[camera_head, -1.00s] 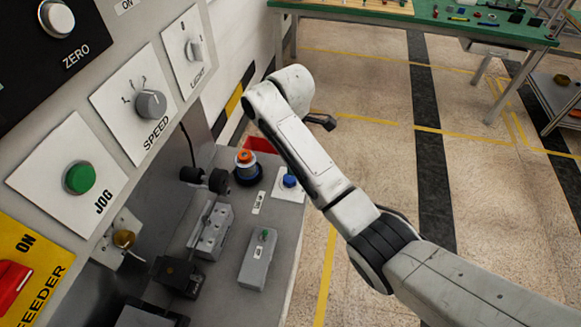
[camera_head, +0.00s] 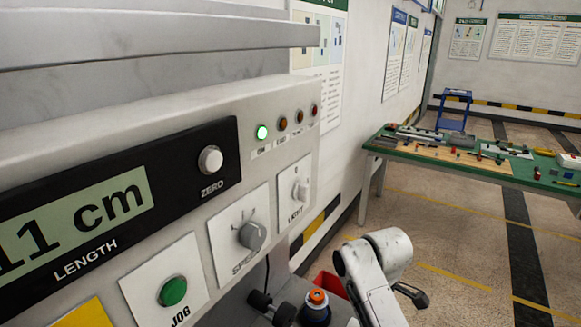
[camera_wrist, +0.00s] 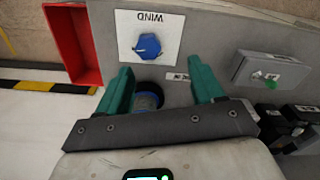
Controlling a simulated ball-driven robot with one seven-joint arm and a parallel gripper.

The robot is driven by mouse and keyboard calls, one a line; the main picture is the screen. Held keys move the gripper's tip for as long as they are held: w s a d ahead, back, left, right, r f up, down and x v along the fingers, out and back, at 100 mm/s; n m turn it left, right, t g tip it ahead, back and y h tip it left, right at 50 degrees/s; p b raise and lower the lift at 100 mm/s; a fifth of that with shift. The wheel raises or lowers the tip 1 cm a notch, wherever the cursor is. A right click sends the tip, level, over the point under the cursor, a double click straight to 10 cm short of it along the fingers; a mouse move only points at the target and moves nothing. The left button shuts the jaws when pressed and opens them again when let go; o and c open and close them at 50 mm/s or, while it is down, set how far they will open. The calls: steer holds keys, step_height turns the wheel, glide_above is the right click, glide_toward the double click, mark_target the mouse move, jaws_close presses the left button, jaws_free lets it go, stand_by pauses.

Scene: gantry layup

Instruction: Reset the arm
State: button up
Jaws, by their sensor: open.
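My gripper (camera_wrist: 163,84) is open in the wrist view, with its two teal fingers apart and nothing held between them. Beyond the fingers is a grey panel with a blue knob (camera_wrist: 147,46) on a white plate marked WIND. A round blue part (camera_wrist: 150,94) shows in the gap between the fingers, partly hidden by the gripper. In the head view my white arm rises at the bottom, bent at its top, with a dark end piece at its right; the fingers cannot be made out there.
A machine front (camera_head: 160,195) with JOG, SPEED and LIGHT controls fills the head view's left. An orange-topped blue part (camera_head: 316,304) and a red bin (camera_head: 331,283) are beside my arm. A green workbench (camera_head: 480,167) stands at the back right. Floor is clear between.

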steer(key=s+f+m, duration=0.4)
steer(key=s+f, duration=0.4)
steer(key=s, duration=0.1)
steer(key=s+d+f+m+b, duration=0.1)
steer(key=s+d+m, duration=0.1)
steer(key=s, duration=0.7)
steer(key=s+d+f+m, duration=0.1)
steer(key=s+d+m, duration=0.2)
steer(key=s, duration=0.6)
steer(key=s+d+f+m+b, duration=0.1)
steer(key=s+d+m, duration=0.2)
steer(key=s, duration=0.6)
steer(key=shift+f+m+t+h+b, duration=0.3)
steer(key=shift+f+m+t, duration=0.1)
steer(key=shift+m, duration=1)
steer(key=shift+s, duration=0.1)
steer(key=shift+c, duration=0.2)
